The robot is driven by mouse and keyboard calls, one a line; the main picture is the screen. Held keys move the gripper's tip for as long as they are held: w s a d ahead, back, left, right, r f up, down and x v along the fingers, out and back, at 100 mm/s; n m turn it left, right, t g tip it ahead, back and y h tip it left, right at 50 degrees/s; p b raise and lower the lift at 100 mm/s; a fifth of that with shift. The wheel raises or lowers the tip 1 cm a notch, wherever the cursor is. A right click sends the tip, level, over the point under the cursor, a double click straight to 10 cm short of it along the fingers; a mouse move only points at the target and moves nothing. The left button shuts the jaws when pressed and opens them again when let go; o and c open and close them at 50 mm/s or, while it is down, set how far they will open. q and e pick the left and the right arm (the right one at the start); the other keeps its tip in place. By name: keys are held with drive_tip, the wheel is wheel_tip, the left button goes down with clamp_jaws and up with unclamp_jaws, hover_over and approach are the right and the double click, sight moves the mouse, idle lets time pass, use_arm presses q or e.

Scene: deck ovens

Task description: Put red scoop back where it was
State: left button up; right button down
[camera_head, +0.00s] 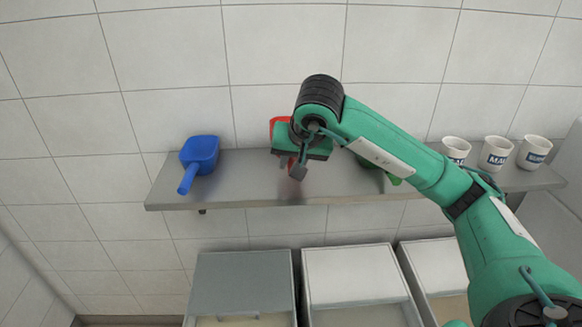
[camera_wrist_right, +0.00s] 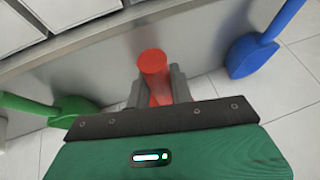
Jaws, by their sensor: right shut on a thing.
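The red scoop (camera_head: 279,122) is at the shelf, mostly hidden behind my right gripper (camera_head: 299,168) in the head view. In the right wrist view my right gripper (camera_wrist_right: 155,90) is shut on the handle of the red scoop (camera_wrist_right: 153,63). A faint red reflection lies on the shelf below it. I cannot tell whether the scoop touches the shelf. The grey metal shelf (camera_head: 235,184) runs along the tiled wall. My left gripper is in neither view.
A blue scoop (camera_head: 200,152) lies on the shelf to the left. A green scoop (camera_head: 394,180), partly hidden by my arm, lies to the right. White labelled cups (camera_head: 495,152) stand farther right. Bins (camera_head: 245,268) stand below. Bare shelf shows between the blue and red scoops.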

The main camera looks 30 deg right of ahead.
drive_tip(key=w, duration=0.1)
drive_tip(key=w+d+p, duration=0.1)
drive_tip(key=w, duration=0.1)
drive_tip(key=shift+w+d+r, duration=0.15)
drive_tip(key=shift+w+d, duration=0.2)
wheel_tip(320, 180, down, 2)
drive_tip(key=shift+w+f+p, duration=0.1)
drive_tip(key=shift+f+p, duration=0.05)
drive_tip(key=shift+p, duration=0.25)
drive_tip(key=shift+f, duration=0.7)
wheel_tip(320, 180, down, 2)
drive_tip(key=shift+f+p, duration=0.15)
drive_tip(key=shift+p, duration=0.7)
drive_tip(key=shift+d+f+p, duration=0.1)
drive_tip(key=shift+f+p, duration=0.4)
drive_tip(key=shift+f, duration=0.15)
drive_tip(key=shift+w, duration=0.1)
